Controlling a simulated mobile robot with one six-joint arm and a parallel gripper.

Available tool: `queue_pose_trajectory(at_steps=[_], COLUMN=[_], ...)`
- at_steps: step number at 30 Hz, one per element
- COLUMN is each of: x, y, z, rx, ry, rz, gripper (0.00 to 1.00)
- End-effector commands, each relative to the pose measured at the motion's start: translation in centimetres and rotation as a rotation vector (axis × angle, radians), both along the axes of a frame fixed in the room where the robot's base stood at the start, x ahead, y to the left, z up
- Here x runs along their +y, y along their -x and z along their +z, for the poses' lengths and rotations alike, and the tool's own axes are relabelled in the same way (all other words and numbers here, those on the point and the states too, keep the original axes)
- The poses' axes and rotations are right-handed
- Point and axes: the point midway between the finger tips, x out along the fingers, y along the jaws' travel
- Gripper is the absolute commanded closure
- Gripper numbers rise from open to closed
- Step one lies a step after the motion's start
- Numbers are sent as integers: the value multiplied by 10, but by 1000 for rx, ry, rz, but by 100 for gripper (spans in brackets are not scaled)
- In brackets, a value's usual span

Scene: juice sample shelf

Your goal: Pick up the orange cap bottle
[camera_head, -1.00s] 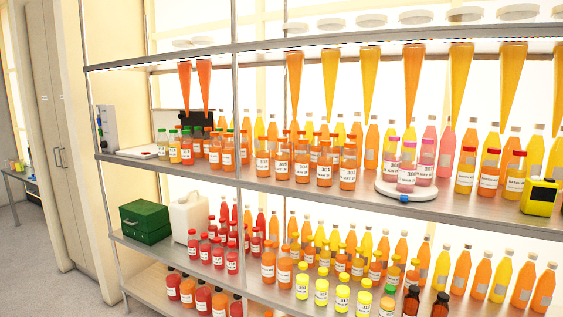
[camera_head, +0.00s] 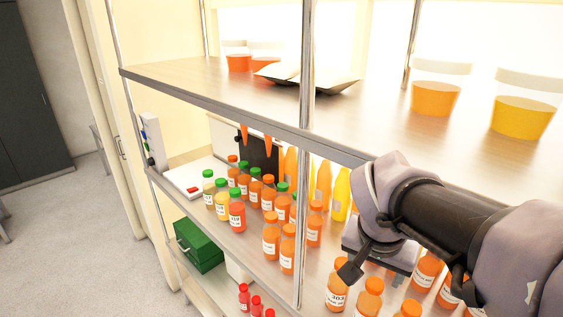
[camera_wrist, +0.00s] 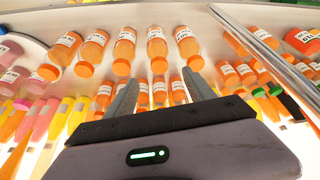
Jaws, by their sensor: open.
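Several orange bottles with orange caps stand on the middle shelf. In the head view one labelled 303 (camera_head: 338,295) is just below my gripper (camera_head: 372,260), and others, such as this orange cap bottle (camera_head: 287,250), stand to its left. In the wrist view a row of orange cap bottles shows upside down, including a middle bottle (camera_wrist: 157,46), one to its left (camera_wrist: 125,47) and one to its right (camera_wrist: 187,44). My gripper (camera_wrist: 160,78) is open and empty, its fingers spread below that row in the picture. My arm hides part of the shelf at right.
The upper shelf (camera_head: 200,88), with beakers of juice (camera_head: 434,98), lies above the bottles. A metal post (camera_head: 305,150) crosses the head view. Green cap bottles (camera_head: 237,210) stand at left. A green box (camera_head: 198,246) is lower down.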

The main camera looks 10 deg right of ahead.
Motion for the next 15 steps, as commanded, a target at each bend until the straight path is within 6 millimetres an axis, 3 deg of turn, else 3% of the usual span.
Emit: queue_pose_trajectory(at_steps=[2,12,15], x=[-3,-25,-29], y=[-3,-29,-34], z=[-6,-97,-110], rx=[5,7,4], ry=[3,2,2], rz=[-4,-2,-3], gripper=[37,37,37])
